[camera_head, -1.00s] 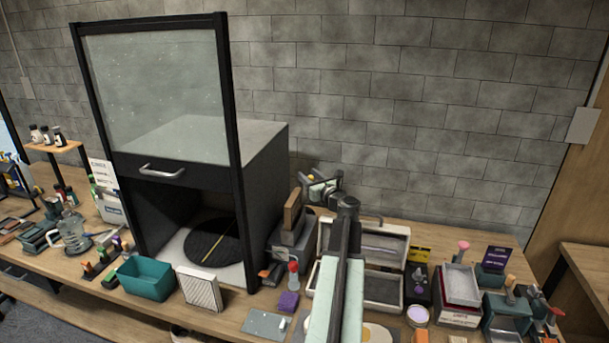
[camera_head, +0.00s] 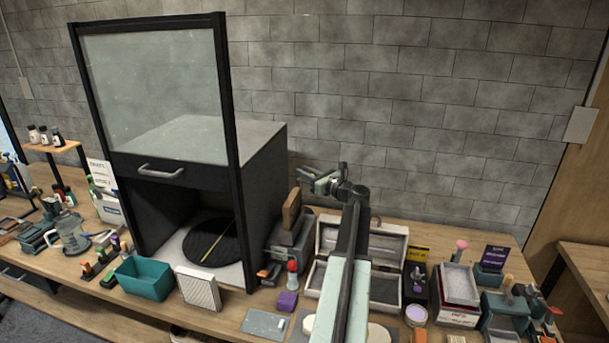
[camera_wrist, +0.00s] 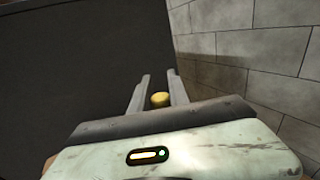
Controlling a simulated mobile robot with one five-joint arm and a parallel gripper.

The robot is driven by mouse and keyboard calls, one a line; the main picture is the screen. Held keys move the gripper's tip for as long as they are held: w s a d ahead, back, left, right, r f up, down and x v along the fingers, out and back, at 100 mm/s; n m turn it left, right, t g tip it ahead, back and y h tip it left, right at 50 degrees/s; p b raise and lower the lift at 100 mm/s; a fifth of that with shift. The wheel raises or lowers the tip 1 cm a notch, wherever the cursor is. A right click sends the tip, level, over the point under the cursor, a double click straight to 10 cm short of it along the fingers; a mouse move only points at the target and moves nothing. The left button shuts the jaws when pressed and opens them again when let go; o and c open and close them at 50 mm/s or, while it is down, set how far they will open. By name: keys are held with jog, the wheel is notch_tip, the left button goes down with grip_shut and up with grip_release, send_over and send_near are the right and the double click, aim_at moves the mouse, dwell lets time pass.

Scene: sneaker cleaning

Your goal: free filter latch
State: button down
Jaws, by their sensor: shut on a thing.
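My gripper (camera_head: 304,173) is raised behind the bench, to the right of the black cabinet (camera_head: 262,190), with its fingers pointing left. In the wrist view its two grey fingers (camera_wrist: 159,75) are shut on a small yellow knob (camera_wrist: 160,99), low between them. I cannot tell whether this knob is the filter latch or whether it is still joined to anything. The cabinet's dark side (camera_wrist: 80,70) fills the left of the wrist view. A white ribbed panel (camera_head: 198,288), which looks like a filter, leans upright on the bench in front of the cabinet.
A teal bin (camera_head: 145,278) stands left of the panel. A wooden-handled brush (camera_head: 291,212) in a grey holder and an open case (camera_head: 385,290) stand below my arm. Several boxes and bottles crowd the right. The block wall (camera_head: 420,100) is close behind my gripper.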

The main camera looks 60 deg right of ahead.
jog(key=n+y, duration=0.1)
jog(key=y, duration=0.1)
jog(key=shift+w+d+n+y, duration=0.1)
jog(key=shift+n+y, duration=0.3)
jog(key=c, duration=1.3)
grip_release()
jog(key=s, duration=0.8)
jog(key=shift+a, duration=0.25)
